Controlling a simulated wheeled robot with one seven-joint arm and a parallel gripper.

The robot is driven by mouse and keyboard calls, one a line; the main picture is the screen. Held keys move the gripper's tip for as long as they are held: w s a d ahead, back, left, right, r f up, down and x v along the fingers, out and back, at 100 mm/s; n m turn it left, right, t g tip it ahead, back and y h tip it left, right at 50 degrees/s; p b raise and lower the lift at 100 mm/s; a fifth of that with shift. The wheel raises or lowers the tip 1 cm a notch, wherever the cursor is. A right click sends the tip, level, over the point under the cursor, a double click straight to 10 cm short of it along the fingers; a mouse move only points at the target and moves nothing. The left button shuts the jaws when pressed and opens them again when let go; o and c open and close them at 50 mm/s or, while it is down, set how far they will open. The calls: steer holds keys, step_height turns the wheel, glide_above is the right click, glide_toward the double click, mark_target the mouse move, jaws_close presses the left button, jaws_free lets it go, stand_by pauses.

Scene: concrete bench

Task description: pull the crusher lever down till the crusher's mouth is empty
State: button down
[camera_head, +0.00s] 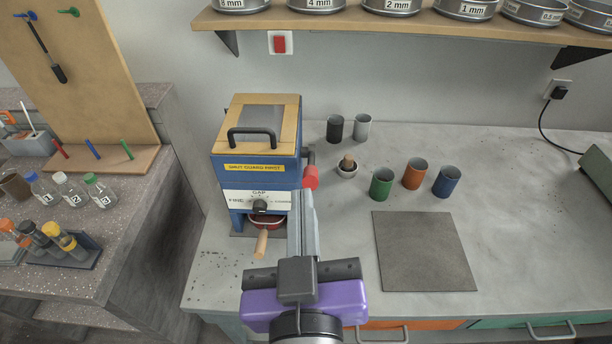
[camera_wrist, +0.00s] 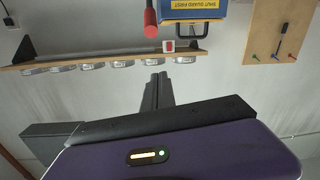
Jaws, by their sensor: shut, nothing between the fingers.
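The crusher (camera_head: 225,170) is a blue box with a wooden top, a closed-looking grey lid plate and a black handle. Its mouth is hidden under this top. The crusher lever (camera_head: 311,178) has a red grip at the crusher's right side, beside a black part. In the wrist view the red lever (camera_wrist: 151,22) and part of the crusher (camera_wrist: 195,12) show at the top edge. My gripper (camera_head: 302,198) is shut and empty, in front of the lever in the head view, with no visible hold on it. Its closed fingers (camera_wrist: 158,88) also show in the wrist view.
A pan with a wooden handle (camera_head: 261,243) sits under the crusher. A shelf with sieves (camera_head: 400,22) overhangs the bench. Bottles (camera_head: 100,191) stand on the left counter.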

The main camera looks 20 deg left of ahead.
steer(key=p, duration=0.3)
glide_above(306, 181)
steer(key=f, duration=0.1)
steer(key=s+f, duration=0.1)
steer(key=f, duration=0.1)
steer(key=shift+s+d+f, duration=0.1)
steer(key=shift+d+f, duration=0.1)
steer(key=shift+f, duration=0.35)
steer(key=shift+f, duration=0.1)
